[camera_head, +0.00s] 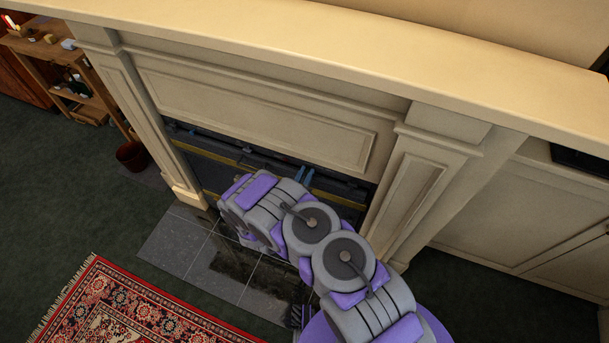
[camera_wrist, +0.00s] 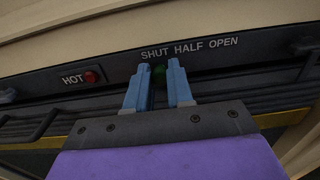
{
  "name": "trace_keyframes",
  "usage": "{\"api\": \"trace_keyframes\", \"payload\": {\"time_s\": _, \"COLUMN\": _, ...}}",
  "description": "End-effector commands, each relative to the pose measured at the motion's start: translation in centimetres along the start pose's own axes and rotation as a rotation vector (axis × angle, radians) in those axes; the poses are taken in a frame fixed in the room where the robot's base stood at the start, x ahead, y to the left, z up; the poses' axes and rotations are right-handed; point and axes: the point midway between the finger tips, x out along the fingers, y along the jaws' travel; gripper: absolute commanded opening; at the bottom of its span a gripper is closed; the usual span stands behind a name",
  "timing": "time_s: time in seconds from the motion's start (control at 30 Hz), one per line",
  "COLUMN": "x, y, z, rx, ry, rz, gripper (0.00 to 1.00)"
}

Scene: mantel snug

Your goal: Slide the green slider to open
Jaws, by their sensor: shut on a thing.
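The green slider (camera_wrist: 159,73) is a small round knob on a dark control strip (camera_wrist: 120,72) in the wrist view. It sits below the lettering "SHUT HALF OPEN", under the word "SHUT". My gripper (camera_wrist: 159,76) is shut on it, with one blue finger on each side of the knob. In the head view my gripper (camera_head: 304,178) reaches the dark strip under the mantel. The slider is not visible there.
A red knob (camera_wrist: 91,76) marked "HOT" is on the strip to the left. The pale fireplace surround (camera_head: 411,190) frames the opening on both sides. A patterned rug (camera_head: 125,308) lies on the floor before the tiled hearth (camera_head: 178,245).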

Motion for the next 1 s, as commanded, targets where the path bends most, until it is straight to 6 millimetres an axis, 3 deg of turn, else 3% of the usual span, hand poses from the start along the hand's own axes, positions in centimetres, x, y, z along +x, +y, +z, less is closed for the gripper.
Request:
{"api": "trace_keyframes", "payload": {"time_s": 0.5, "x": 0.0, "y": -6.8, "z": 0.0, "rx": 0.0, "ry": 0.002, "rz": 0.0, "gripper": 0.0}}
{"api": "trace_keyframes", "payload": {"time_s": 0.9, "x": 0.0, "y": -7.5, "z": 0.1, "rx": 0.002, "ry": 0.0, "rz": -0.002, "gripper": 0.0}}
{"api": "trace_keyframes", "payload": {"time_s": 0.93, "x": 0.0, "y": -7.5, "z": 0.1, "rx": 0.002, "ry": 0.0, "rz": -0.002, "gripper": 0.24}}
{"api": "trace_keyframes", "payload": {"time_s": 1.0, "x": 0.0, "y": -7.5, "z": 0.1, "rx": 0.002, "ry": 0.001, "rz": -0.002, "gripper": 0.3}}
